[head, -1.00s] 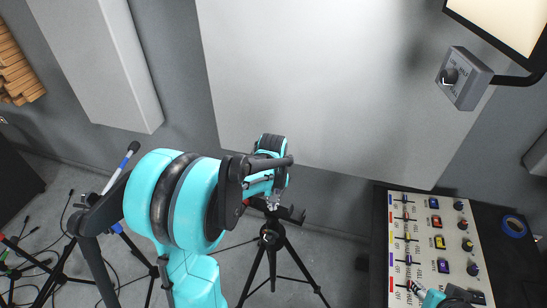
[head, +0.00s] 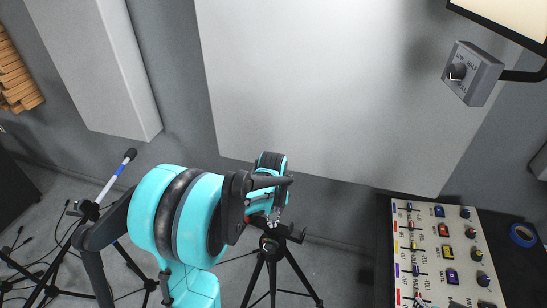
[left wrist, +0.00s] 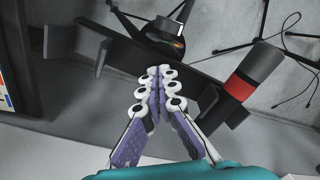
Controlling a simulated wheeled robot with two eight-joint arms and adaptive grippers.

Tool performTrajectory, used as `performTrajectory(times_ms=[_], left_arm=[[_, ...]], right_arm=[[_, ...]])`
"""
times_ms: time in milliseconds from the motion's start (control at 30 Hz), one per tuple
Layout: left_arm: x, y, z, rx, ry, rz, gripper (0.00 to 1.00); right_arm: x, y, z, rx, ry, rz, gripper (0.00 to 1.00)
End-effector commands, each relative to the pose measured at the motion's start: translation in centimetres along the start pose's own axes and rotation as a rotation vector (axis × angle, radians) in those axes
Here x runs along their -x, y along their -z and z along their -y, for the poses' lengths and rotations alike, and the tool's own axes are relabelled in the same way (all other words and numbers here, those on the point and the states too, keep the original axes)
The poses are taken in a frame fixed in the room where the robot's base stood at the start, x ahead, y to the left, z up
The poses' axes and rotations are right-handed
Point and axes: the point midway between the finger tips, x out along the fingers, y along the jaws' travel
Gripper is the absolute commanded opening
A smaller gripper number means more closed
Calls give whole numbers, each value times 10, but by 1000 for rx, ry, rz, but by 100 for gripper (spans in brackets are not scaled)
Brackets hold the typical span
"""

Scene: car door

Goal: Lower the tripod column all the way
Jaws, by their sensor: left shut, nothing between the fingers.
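A black tripod (head: 268,255) stands on the grey floor at the lower middle of the head view, its legs spread. My left gripper (head: 276,216) is just above the tripod's top and hides part of it. In the left wrist view its purple fingers (left wrist: 158,72) are shut with nothing between them. The tips overlap a long black bar with upright tabs (left wrist: 110,50) at the tripod's top; I cannot tell whether they touch it. A cylinder with a red band (left wrist: 238,87) lies right of the fingers. The column's height cannot be made out. My right gripper is not clearly in view.
A mixer panel (head: 448,212) with sliders and knobs lies on a black table at the right. A microphone stand (head: 112,183) is at the left. Pale wall panels (head: 300,80) stand behind. A grey knob box (head: 470,75) is at the upper right.

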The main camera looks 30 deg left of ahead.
Motion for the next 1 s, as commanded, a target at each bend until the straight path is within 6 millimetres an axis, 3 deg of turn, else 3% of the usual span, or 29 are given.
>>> performTrajectory(times_ms=[700, 1000], left_arm=[[76, 0, 0, 0, 0, 0, 0], [78, 0, 0, 0, 0, 0, 0]], right_arm=[[46, 33, 0, 0, 0, 0, 40], [47, 33, 0, 0, 0, 0, 40]])
